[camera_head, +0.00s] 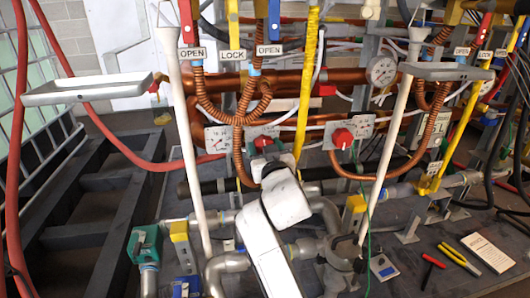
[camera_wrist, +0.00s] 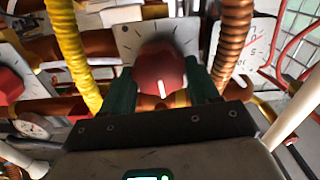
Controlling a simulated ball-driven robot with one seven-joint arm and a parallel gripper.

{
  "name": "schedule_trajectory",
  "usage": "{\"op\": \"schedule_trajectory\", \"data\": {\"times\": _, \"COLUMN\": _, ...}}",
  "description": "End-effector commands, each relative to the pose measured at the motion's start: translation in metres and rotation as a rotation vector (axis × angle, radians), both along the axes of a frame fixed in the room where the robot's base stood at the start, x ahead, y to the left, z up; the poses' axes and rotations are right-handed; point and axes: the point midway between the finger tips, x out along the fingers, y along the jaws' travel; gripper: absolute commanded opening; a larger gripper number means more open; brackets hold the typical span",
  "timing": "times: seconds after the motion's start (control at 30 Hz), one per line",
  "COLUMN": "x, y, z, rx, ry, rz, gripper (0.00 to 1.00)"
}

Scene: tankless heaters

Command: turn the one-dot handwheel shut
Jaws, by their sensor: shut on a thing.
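A red handwheel (camera_wrist: 160,72) with a white pointer line sits on a pale dial plate (camera_wrist: 150,38) with dark tick marks. My gripper (camera_wrist: 162,88) has its two dark green fingers on either side of this handwheel, shut on it. In the head view the same handwheel (camera_head: 263,142) shows just above my gripper (camera_head: 268,163), which partly covers it. A second red handwheel (camera_head: 343,138) is on the plate to the right; part of it shows in the wrist view (camera_wrist: 9,86). I cannot make out any dot markings.
A yellow hose (camera_head: 306,90) and a copper corrugated hose (camera_head: 238,140) run close beside the held handwheel. White posts (camera_head: 195,170) stand left and right. Grey pipes (camera_head: 228,265) lie below. Tools (camera_head: 458,255) lie on the bench at right.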

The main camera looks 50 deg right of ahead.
Motion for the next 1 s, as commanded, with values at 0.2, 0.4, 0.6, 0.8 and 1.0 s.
{"op": "schedule_trajectory", "data": {"times": 0.2, "x": 0.0017, "y": -0.0007, "z": 0.0012, "rx": 0.046, "ry": -0.036, "rz": 0.003, "gripper": 0.29}}
{"op": "schedule_trajectory", "data": {"times": 0.4, "x": 0.0017, "y": -0.0007, "z": 0.0014, "rx": 0.056, "ry": -0.041, "rz": 0.003, "gripper": 0.3}}
{"op": "schedule_trajectory", "data": {"times": 0.6, "x": 0.0017, "y": -0.0007, "z": 0.0013, "rx": 0.056, "ry": -0.041, "rz": 0.003, "gripper": 0.3}}
{"op": "schedule_trajectory", "data": {"times": 0.8, "x": 0.0017, "y": -0.0007, "z": 0.0011, "rx": 0.055, "ry": -0.04, "rz": 0.003, "gripper": 0.71}}
{"op": "schedule_trajectory", "data": {"times": 1.0, "x": 0.001, "y": -0.0017, "z": 0.0009, "rx": 0.054, "ry": -0.039, "rz": 0.0, "gripper": 0.71}}
